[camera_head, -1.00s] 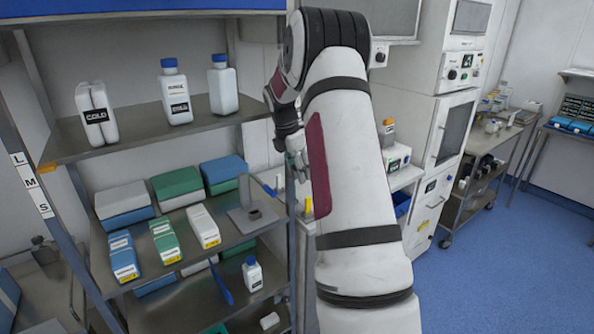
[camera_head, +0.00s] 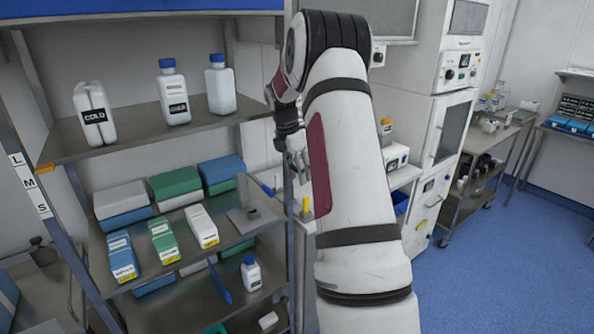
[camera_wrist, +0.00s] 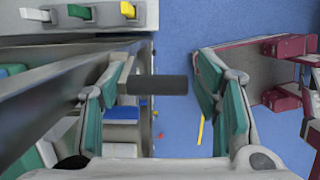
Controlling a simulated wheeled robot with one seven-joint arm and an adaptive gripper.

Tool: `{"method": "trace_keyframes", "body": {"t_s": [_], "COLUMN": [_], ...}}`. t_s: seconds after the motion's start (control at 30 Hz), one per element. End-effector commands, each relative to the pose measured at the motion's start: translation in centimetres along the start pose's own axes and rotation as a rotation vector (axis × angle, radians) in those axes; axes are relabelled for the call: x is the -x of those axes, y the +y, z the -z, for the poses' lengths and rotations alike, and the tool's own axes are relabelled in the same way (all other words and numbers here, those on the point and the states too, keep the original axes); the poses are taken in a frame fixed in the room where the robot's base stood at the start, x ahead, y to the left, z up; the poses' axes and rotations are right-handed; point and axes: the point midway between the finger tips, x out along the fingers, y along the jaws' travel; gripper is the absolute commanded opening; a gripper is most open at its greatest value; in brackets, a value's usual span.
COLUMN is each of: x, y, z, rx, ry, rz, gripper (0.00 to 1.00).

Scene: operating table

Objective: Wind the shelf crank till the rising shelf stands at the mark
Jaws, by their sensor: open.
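The shelf (camera_head: 140,140) carries white bottles and has an orange tab (camera_head: 46,168) at its front left corner. The tab is beside the L M S label strip (camera_head: 30,184), at a height between L and M. In the wrist view a dark cylindrical handle (camera_wrist: 157,85), seemingly the crank's grip, lies between the teal finger pads of my gripper (camera_wrist: 166,76). The fingers are open, with a gap showing on the right side. In the head view my gripper (camera_head: 297,160) is by the rack's right post, partly hidden by my arm; the crank cannot be made out there.
The lower shelf (camera_head: 185,258) holds coloured boxes and a metal stand (camera_head: 245,205). A blue-handled item (camera_head: 263,187) and a yellow item (camera_head: 306,205) are near the right post. White cabinets (camera_head: 425,150) stand to the right. Blue floor (camera_head: 500,270) is free at the right.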

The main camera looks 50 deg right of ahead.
Motion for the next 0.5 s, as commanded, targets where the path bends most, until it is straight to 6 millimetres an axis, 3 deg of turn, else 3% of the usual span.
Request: {"method": "trace_keyframes", "body": {"t_s": [0.5], "x": [7.5], "y": [-0.2], "z": [-0.1], "rx": [-0.003], "ry": [-0.004], "rz": [-0.010], "gripper": [0.61]}}
